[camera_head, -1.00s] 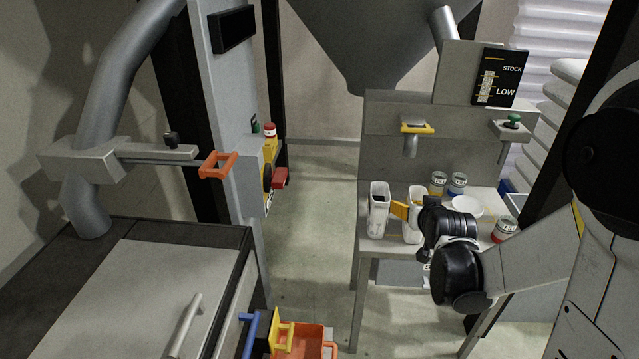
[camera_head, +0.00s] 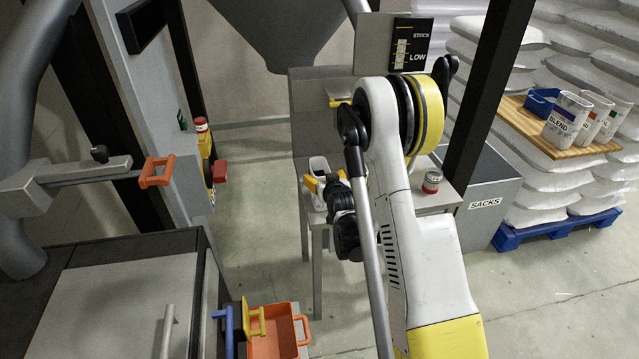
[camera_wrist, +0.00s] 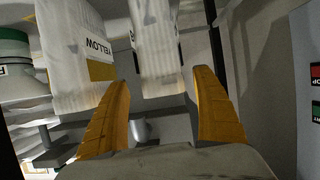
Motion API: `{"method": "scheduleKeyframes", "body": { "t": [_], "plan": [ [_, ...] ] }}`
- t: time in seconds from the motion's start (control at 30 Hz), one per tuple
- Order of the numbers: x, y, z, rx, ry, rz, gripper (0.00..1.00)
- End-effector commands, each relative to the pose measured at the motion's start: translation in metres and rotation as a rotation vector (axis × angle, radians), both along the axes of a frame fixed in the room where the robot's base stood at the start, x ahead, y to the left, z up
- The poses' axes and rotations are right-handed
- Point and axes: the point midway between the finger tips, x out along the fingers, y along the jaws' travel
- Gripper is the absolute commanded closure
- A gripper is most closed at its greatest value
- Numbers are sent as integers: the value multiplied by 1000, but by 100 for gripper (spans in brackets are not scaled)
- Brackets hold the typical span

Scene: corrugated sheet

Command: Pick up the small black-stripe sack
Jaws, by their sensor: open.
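My gripper (camera_wrist: 162,80) is open, with orange-yellow fingers on either side of that sack. In the head view my gripper (camera_head: 326,182) is in front of the sack and partly hides it. A sack labelled YELLOW (camera_wrist: 80,50) with a yellow stripe stands to the left in the wrist view.
A red-banded tin (camera_head: 431,183) stands on the table's right part. My arm hides the middle. An orange tray (camera_head: 283,340) is at lower centre. A green-topped container (camera_wrist: 15,75) is at left.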

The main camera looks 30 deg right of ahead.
Motion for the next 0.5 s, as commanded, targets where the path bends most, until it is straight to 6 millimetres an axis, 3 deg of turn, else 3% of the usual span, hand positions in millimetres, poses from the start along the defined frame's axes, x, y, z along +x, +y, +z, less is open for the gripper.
{"method": "scheduleKeyframes", "body": {
  "t": [0.23,0.5],
  "plan": [
    [34,-7,-20,-1,0,0,22],
    [41,-9,-20,-1,0,0,22]
  ]
}}
